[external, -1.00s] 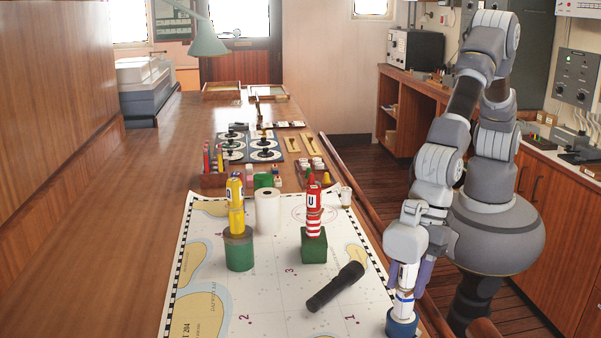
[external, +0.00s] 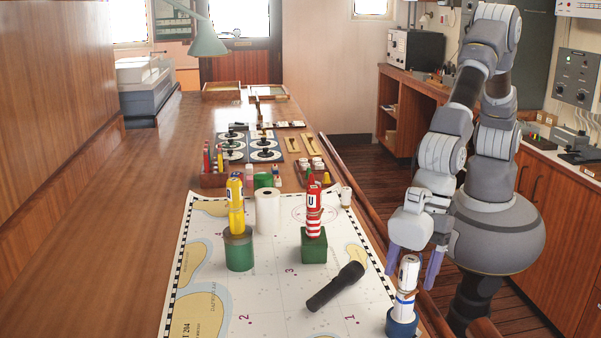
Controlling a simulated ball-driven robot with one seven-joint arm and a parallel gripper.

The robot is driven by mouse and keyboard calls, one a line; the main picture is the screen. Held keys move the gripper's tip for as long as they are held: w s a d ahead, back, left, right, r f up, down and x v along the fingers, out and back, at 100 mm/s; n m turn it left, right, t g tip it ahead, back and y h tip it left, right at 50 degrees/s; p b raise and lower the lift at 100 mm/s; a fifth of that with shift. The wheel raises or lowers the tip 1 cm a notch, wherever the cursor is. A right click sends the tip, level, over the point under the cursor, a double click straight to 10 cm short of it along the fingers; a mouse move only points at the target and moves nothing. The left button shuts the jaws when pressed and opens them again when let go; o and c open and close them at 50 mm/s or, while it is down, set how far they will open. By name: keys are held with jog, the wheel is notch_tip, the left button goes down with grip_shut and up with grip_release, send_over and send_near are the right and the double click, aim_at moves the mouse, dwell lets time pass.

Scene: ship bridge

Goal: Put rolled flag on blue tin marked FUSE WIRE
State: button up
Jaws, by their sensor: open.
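A white rolled flag (external: 409,272) with a dark mark stands upright at the right edge of the chart. It is on top of another white roll (external: 404,303) with blue and orange bands, which stands on a blue tin (external: 401,324). The tin's lettering cannot be read here. My gripper (external: 412,262) is open and empty, its purple fingers spread just above and around the top of the upper roll. It appears clear of the roll, though depth is hard to judge.
Yellow rolls (external: 236,204) stand on a round green tin (external: 239,250). Red rolls (external: 314,212), the upper marked U, stand on a square green tin (external: 314,246). A black flashlight (external: 334,287) lies on the chart (external: 275,305). The wooden counter to the left is clear.

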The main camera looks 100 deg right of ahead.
jog(key=p+v, duration=0.1)
jog(key=v, duration=0.9)
jog(key=shift+p, duration=0.3)
jog(key=w+d+r+m+t, duration=0.2)
jog(key=w+d+r, duration=0.3)
jog(key=r, duration=0.4)
jog(key=w+d+r+m+t, duration=0.1)
jog(key=w+d+r+t, duration=0.15)
jog(key=d+r, duration=0.45)
jog(key=w+d+r+m+t, duration=0.2)
jog(key=w+d+r, duration=0.25)
jog(key=r, duration=0.55)
jog(key=s+d+r+m+t+h, duration=0.1)
jog(key=s+d+r, duration=0.3)
jog(key=d+r, duration=0.5)
jog(key=s+d+r+m+t+h, duration=0.2)
jog(key=s+d+r+m+t, duration=0.1)
jog(key=d+r, duration=0.7)
notch_tip(320, 180, up, 5)
jog(key=shift+s+f+t, duration=0.1)
jog(key=shift+s+t, duration=0.6)
jog(key=shift+t, duration=0.15)
jog(key=shift+d, duration=0.1)
